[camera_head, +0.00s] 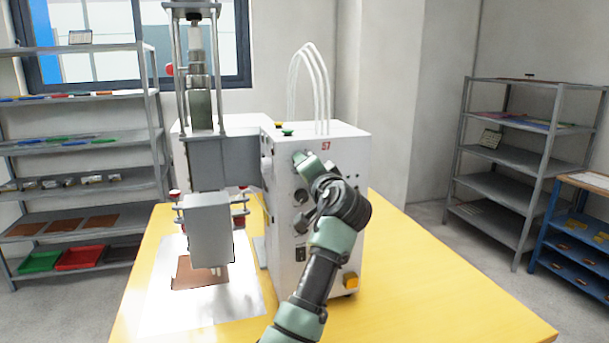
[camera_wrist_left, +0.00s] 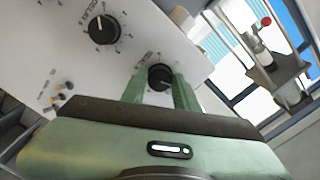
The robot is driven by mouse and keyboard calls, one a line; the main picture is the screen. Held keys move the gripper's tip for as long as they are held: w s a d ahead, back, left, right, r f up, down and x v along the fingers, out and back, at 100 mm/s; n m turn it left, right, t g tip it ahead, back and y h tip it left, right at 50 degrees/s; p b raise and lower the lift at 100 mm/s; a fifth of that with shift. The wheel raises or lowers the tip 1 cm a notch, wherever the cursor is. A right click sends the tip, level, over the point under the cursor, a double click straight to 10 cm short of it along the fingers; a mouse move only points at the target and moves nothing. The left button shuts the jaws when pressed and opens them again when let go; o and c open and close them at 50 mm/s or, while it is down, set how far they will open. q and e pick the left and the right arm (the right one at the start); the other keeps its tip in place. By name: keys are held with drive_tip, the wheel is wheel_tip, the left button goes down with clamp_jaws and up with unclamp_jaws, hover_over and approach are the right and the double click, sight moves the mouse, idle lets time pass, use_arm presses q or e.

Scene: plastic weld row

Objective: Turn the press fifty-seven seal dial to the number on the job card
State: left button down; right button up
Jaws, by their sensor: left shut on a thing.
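The press (camera_head: 345,160), a white box with a red 57 on its upper front, stands on the yellow table. In the left wrist view, a black dial (camera_wrist_left: 160,77) with printed marks around it sits between the fingers of my left gripper (camera_wrist_left: 158,90), which is shut on it. In the head view my left gripper (camera_head: 305,163) is at the upper part of the press's panel and hides that dial. A second black dial (camera_wrist_left: 103,30) is free, with a white pointer line. The numbers are too small to read. I cannot make out the job card. My right gripper is not in view.
The grey press head (camera_head: 209,228) hangs over a brown sheet (camera_head: 187,272) on a pale plate. Shelves (camera_head: 80,140) stand left and right (camera_head: 515,150). The yellow table (camera_head: 430,290) is clear on the right.

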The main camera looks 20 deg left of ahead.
use_arm(q)
drive_tip(key=shift+f+n, duration=0.25)
drive_tip(key=shift+n, duration=0.25)
drive_tip(key=c, duration=1.1)
unclamp_jaws()
drive_tip(key=shift+r, duration=0.15)
drive_tip(key=shift+s+b, duration=0.1)
drive_tip(key=shift+b, duration=0.2)
drive_tip(key=b+v, duration=0.1)
drive_tip(key=v, duration=0.6)
drive_tip(key=shift+s+d+b, duration=0.25)
drive_tip(key=shift+b, duration=0.15)
